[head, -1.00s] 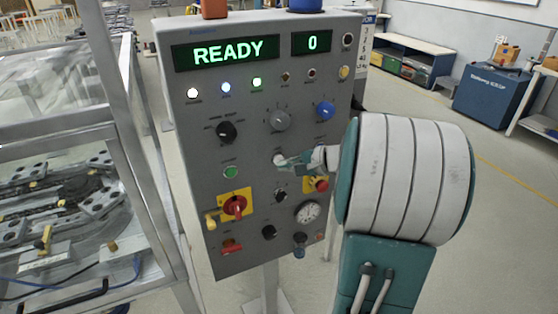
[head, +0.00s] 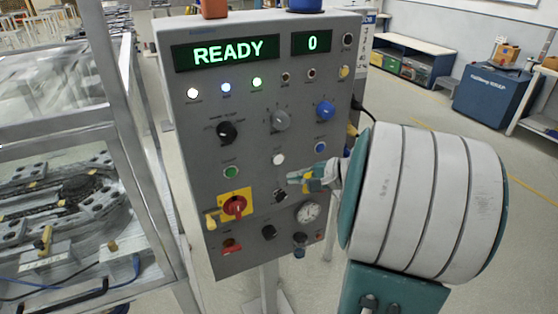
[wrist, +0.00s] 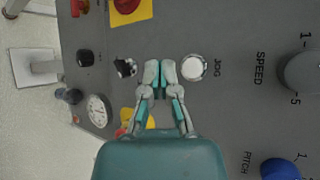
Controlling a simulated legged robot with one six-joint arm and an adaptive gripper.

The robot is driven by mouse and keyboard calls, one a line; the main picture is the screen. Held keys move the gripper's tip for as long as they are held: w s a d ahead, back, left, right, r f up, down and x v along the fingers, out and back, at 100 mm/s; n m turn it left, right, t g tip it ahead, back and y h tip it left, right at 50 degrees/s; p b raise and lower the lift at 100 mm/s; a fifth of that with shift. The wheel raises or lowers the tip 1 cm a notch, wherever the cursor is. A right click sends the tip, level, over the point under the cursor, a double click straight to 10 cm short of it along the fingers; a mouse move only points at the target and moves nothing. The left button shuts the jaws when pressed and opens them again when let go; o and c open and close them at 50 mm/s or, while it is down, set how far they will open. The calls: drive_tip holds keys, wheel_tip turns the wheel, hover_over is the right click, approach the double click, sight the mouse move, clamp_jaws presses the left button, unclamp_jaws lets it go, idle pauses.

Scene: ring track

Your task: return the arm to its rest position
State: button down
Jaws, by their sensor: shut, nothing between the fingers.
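My gripper (head: 300,179) is in front of the grey control panel (head: 190,130) in the head view, at the panel's right half. In the wrist view my gripper (wrist: 161,88) has its fingertips together with nothing between them. The tips lie between a white round button (wrist: 194,68) marked JOG and a black knob (wrist: 125,67). The white button (head: 278,160) also shows in the head view, uncovered, just above the gripper. I cannot tell the exact gap to the panel. My large white and teal arm links fill the right of the head view.
The panel display (head: 228,52) reads READY and 0. A red switch on a yellow plate (head: 235,206), a gauge (head: 308,212) and several knobs sit near the gripper. A metal-framed enclosure (head: 128,130) stands left. Open floor (head: 415,107) lies to the right.

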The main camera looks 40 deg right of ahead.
drive_tip(key=shift+s, duration=0.2)
drive_tip(key=shift+a, duration=0.1)
drive_tip(key=s+a+n+g, duration=0.3)
drive_tip(key=a+n+g, duration=0.35)
drive_tip(key=a, duration=0.95)
drive_tip(key=s+a+r+n+h, duration=0.1)
drive_tip(key=s+a+n+h, duration=0.4)
drive_tip(key=n, duration=0.5)
drive_tip(key=shift+s+a+r+h, duration=0.2)
drive_tip(key=shift+s+a+h, duration=0.1)
drive_tip(key=shift+s+a, duration=1.35)
drive_tip(key=shift+s+d+t, duration=0.2)
drive_tip(key=shift+t, duration=0.05)
